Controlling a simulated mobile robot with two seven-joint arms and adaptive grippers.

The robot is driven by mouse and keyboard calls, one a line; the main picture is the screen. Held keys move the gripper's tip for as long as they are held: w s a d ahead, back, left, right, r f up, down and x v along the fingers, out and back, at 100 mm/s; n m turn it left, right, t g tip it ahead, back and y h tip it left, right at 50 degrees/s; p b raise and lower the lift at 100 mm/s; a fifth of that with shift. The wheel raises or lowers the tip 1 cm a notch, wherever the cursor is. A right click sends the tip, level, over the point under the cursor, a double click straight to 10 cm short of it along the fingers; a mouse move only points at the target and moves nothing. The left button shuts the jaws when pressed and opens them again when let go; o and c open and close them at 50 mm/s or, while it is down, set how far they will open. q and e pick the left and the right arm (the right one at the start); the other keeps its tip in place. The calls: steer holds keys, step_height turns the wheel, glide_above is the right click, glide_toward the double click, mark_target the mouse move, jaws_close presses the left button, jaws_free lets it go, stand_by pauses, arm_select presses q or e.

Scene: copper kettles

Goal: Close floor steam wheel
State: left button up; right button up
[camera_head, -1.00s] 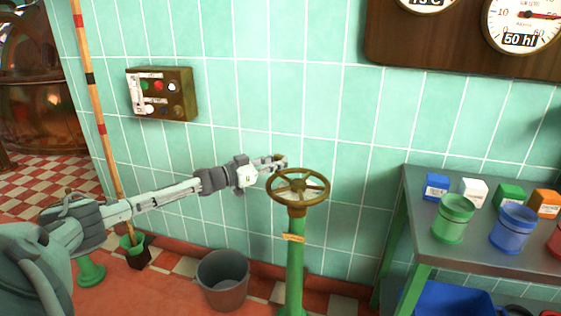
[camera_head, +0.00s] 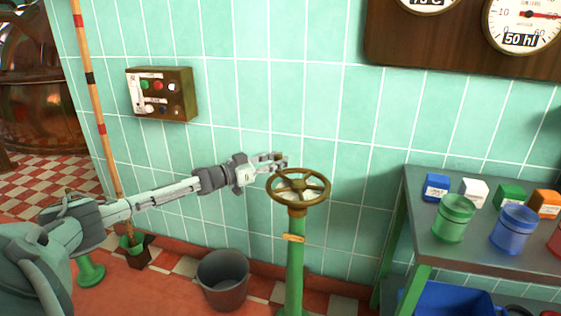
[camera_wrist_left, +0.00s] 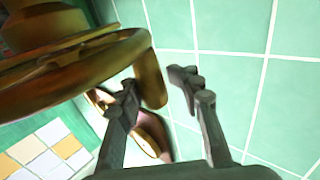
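The steam wheel (camera_head: 299,201) is a bronze, spoked handwheel lying roughly level on top of a green floor post (camera_head: 294,262). My left gripper (camera_head: 279,160) is at the wheel's far left edge, by the wall. In the left wrist view the wheel rim (camera_wrist_left: 60,80) fills the upper left, and a rounded bronze handle (camera_wrist_left: 151,82) sticks out from it. The fingers of my left gripper (camera_wrist_left: 158,88) are apart. The handle lies between them, nearer the left finger, with a gap to the right finger. My right gripper is not in view.
A tiled wall (camera_head: 340,110) stands close behind the wheel. A grey bucket (camera_head: 222,279) is on the floor left of the post. A metal table (camera_head: 421,229) with jars and small boxes stands at right. A control box (camera_head: 178,94) hangs on the wall.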

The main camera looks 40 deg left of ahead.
arm_select(q)
steer(key=shift+o, duration=0.8)
steer(key=shift+d, duration=0.25)
steer(key=v, duration=1.2)
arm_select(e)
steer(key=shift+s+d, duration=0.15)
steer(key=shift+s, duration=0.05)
arm_select(q)
steer(key=shift+a, duration=0.1)
